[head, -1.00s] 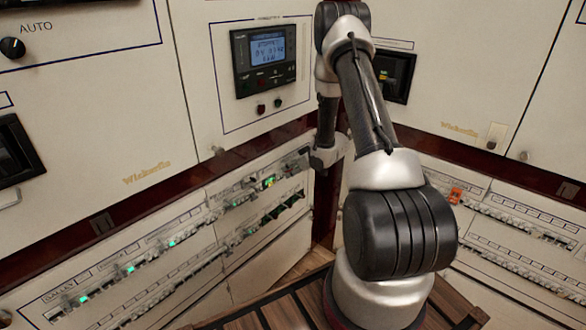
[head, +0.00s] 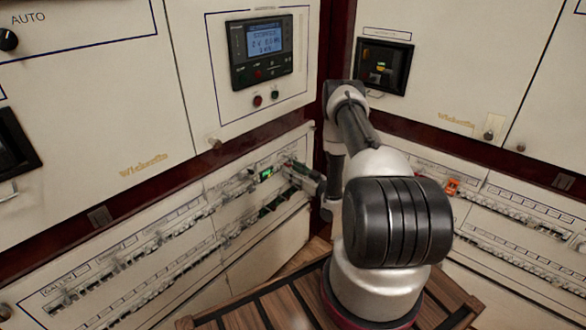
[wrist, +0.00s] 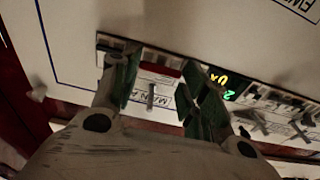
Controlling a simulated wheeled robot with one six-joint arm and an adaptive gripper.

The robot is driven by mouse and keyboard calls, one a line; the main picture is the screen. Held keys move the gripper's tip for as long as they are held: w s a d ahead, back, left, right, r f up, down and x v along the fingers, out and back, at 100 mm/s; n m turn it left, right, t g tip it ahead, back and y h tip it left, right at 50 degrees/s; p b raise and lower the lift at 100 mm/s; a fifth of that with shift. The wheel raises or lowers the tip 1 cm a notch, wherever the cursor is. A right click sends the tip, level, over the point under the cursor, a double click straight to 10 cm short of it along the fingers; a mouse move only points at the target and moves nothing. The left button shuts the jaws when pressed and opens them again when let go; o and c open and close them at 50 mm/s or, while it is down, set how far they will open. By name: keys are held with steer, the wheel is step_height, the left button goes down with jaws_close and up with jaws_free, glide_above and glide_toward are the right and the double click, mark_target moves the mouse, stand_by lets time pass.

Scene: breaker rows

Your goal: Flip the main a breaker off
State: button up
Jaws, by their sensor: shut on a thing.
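The main A breaker (wrist: 160,70) shows in the wrist view, with a pale body, a red strip, a small grey lever (wrist: 151,95) and a label reading MAIN. My gripper (wrist: 162,88) has its two green-padded fingers at the panel, one on each side of this breaker, shut on it. I cannot tell from the lever whether the breaker is on or off. In the head view my gripper (head: 302,178) reaches the right end of the upper breaker row on the left panel. The main A breaker is too small and covered to make out there.
A green-lit readout (head: 266,174) sits just left of my gripper. Breaker rows (head: 150,247) run along the left panel, and more rows (head: 510,215) along the right panel, with an orange piece (head: 452,187). A controller screen (head: 262,45) is above.

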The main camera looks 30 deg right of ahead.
steer(key=shift+w+f+t+y, duration=0.15)
steer(key=shift+f+t+y, duration=0.25)
steer(key=shift+f+t, duration=0.45)
steer(key=shift+r+t, duration=0.2)
steer(key=shift+t, duration=0.15)
steer(key=o, duration=1)
steer(key=shift+w, duration=0.1)
steer(key=shift+o, duration=0.2)
glide_toward(283, 143)
steer(key=x, duration=0.5)
steer(key=shift+w+d, duration=0.1)
